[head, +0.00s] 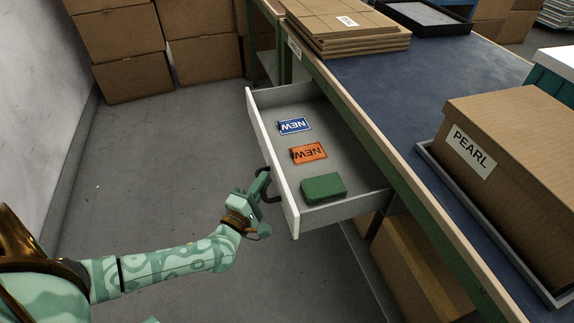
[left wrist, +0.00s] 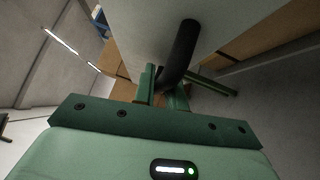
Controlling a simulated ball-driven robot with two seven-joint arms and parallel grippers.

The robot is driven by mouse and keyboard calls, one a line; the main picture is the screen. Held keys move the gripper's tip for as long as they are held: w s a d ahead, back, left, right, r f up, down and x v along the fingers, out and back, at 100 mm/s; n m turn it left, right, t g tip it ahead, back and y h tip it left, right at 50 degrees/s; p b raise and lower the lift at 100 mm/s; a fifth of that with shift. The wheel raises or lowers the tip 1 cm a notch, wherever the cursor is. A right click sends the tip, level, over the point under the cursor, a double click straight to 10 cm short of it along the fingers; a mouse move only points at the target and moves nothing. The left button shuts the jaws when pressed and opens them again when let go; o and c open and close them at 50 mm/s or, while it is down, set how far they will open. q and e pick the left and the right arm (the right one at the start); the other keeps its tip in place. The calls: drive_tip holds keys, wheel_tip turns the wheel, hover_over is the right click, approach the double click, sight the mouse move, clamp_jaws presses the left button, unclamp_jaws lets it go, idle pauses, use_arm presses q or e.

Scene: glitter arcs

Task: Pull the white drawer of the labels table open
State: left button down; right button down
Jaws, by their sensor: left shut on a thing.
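The white drawer (head: 272,165) stands pulled out from under the blue-topped labels table (head: 395,95), with its inside showing. In it lie a blue NEW label (head: 294,126), an orange NEW label (head: 308,154) and a green block (head: 323,188). My left gripper (head: 262,184) is at the drawer's front, shut on its dark handle (head: 268,196). In the left wrist view the dark curved handle (left wrist: 182,50) runs down to the fingers (left wrist: 160,92), and the pale drawer front (left wrist: 140,30) fills the area behind. My right gripper is not in view.
A cardboard box marked PEARL (head: 520,150) sits in a grey tray on the table. Flat cardboard sheets (head: 345,30) are stacked at the far end. Cardboard boxes (head: 130,45) stand by the back wall. The grey floor (head: 150,180) left of the drawer is clear.

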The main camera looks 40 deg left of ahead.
use_arm(q)
drive_tip(key=s+a+p, duration=0.1)
drive_tip(key=s+a, duration=0.2)
drive_tip(key=s, duration=0.2)
drive_tip(key=shift+a, duration=0.35)
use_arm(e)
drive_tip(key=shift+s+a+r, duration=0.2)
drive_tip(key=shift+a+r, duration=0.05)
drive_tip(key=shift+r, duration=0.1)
use_arm(q)
drive_tip(key=shift+f, duration=0.1)
drive_tip(key=c, duration=1.7)
unclamp_jaws()
